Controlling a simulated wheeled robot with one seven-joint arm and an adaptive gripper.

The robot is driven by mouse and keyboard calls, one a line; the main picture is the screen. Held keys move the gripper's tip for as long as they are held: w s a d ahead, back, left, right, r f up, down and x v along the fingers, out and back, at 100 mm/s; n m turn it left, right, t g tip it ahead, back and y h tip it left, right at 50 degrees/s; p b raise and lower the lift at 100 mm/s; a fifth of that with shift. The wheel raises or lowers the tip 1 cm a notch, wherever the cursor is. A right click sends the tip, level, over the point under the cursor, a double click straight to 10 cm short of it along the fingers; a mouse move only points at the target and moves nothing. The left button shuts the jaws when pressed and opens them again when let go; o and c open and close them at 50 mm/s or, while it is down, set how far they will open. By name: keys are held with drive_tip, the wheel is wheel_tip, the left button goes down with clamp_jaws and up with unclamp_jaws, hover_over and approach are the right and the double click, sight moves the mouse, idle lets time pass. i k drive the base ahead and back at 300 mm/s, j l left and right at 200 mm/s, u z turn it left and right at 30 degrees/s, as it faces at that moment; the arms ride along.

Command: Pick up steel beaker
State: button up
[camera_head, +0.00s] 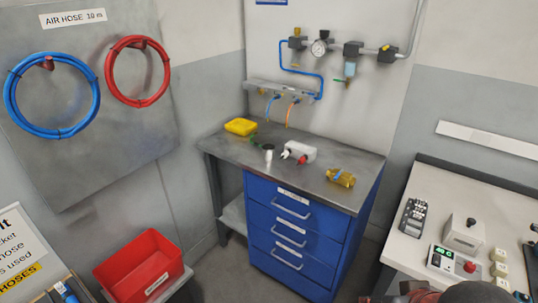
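A small pale grey cylinder with a dark open top, which looks like the steel beaker (269,153), stands upright on the grey metal top of the workbench (235,158). It is small in this view, so fine detail cannot be told. Just right of it lies a white and red fitting (299,152), and a dark green item (255,142) is just behind it to the left. My gripper's fingers do not show. A dark rounded part at the bottom right edge looks like part of my arm, well apart from the beaker.
On the bench are a yellow case (240,127) and a brass fitting (341,178). Blue drawers (290,240) are below. A red bin (140,266) is at lower left. A pale table (405,255) with control boxes is at right. Hoses and pipes hang on the walls.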

sight(269, 152)
drive_tip(key=i+j, duration=0.35)
drive_tip(key=i+j+u, duration=0.15)
drive_tip(key=i+j, duration=0.15)
drive_tip(key=i, duration=0.3)
drive_tip(key=i+j, duration=0.3)
drive_tip(key=i, duration=0.2)
drive_tip(key=u, duration=0.05)
